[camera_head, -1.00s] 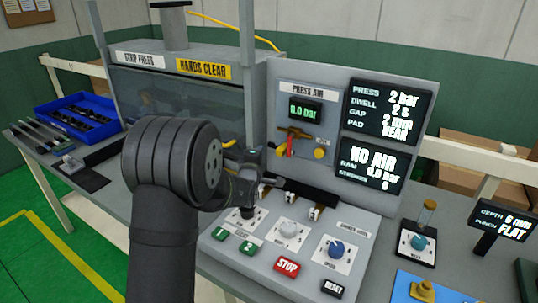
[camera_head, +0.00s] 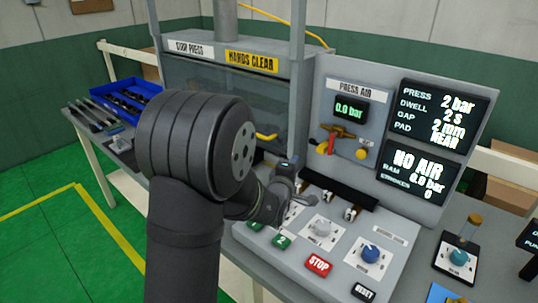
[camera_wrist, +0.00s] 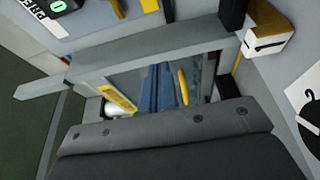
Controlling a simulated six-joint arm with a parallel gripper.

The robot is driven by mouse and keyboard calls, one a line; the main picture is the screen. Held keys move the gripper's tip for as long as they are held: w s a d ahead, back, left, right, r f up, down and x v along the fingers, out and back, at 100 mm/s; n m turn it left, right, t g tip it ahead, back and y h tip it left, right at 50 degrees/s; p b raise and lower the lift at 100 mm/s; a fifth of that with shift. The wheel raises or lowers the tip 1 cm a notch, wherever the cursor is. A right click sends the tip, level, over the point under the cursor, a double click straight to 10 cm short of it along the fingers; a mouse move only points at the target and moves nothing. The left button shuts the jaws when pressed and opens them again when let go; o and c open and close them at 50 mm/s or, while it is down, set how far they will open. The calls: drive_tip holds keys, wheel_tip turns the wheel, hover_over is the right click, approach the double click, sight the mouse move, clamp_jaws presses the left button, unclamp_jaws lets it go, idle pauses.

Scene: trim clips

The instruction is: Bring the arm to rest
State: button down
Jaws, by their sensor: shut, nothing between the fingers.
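My arm reaches across the left part of the head view, over the front of the press bench. My gripper (camera_head: 284,203) is small and partly hidden behind my own forearm. It is shut and empty, low over the control panel (camera_head: 283,262), near the left dial. I cannot tell whether it touches the panel. In the wrist view a dark grey plate with screws fills the bottom, and the fingertips cannot be made out.
The strip press (camera_head: 225,100) stands behind my arm. A blue bin (camera_head: 128,99) stands at left. Air valves (camera_head: 338,139) are on the upright panel.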

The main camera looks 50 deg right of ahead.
drive_tip(key=x, duration=0.3)
drive_tip(key=w+x, duration=0.1)
drive_tip(key=x, duration=0.3)
drive_tip(key=w+x, duration=0.1)
drive_tip(key=x, duration=0.3)
drive_tip(key=shift+w+a, duration=0.15)
drive_tip(key=shift+a, duration=0.3)
